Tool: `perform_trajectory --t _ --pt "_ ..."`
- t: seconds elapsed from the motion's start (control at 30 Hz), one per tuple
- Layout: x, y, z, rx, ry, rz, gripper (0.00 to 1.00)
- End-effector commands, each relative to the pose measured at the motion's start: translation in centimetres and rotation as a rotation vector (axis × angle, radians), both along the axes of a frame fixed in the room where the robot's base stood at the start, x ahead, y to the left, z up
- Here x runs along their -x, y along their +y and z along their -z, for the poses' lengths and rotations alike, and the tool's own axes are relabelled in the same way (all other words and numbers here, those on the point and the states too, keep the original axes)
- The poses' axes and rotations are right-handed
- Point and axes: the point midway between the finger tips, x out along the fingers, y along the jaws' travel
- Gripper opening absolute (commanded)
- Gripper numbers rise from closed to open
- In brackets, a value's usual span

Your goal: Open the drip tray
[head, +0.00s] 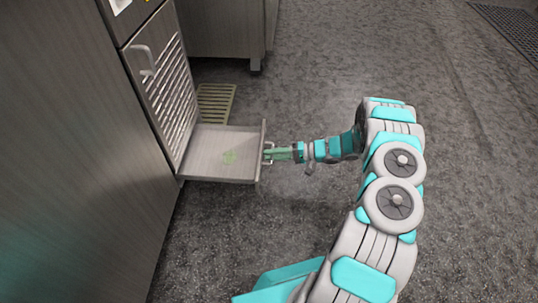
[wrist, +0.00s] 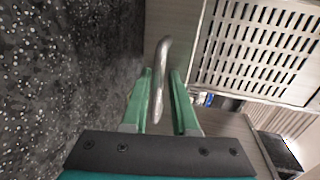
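The drip tray (head: 210,147) is a flat metal tray that stands pulled out from the bottom of the steel appliance, low over the floor. Its upright front panel (head: 263,135) carries a small bar handle (head: 269,153). The handle also shows in the wrist view (wrist: 162,65), close up. My gripper (head: 272,154) is at the handle, reaching in from the right. In the wrist view, its two green fingers (wrist: 161,74) stand apart, one on each side of the handle, with narrow gaps visible. A small green patch shows on the tray floor.
A slotted door (head: 169,88) with its own handle (head: 143,60) is above the tray; its slots also show in the wrist view (wrist: 258,88). A yellowish floor grate (head: 216,101) lies behind the tray. Another cabinet (head: 222,30) stands further back. The floor to the right is clear.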

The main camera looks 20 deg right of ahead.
Motion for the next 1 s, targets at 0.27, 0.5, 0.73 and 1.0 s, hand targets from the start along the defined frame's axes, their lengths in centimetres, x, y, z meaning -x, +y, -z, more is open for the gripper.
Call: perform_trajectory --t 0.27,0.5,0.73,1.0 --pt "1.5 -4.4 -1.0 -0.001 -0.001 0.006 0.27" --pt "2.1 -6.2 -1.3 0.001 -0.001 0.005 0.27" --pt "2.2 -6.2 -1.3 0.001 0.0 0.004 0.27" --pt "2.2 -6.2 -1.3 0.001 0.0 0.004 0.27"
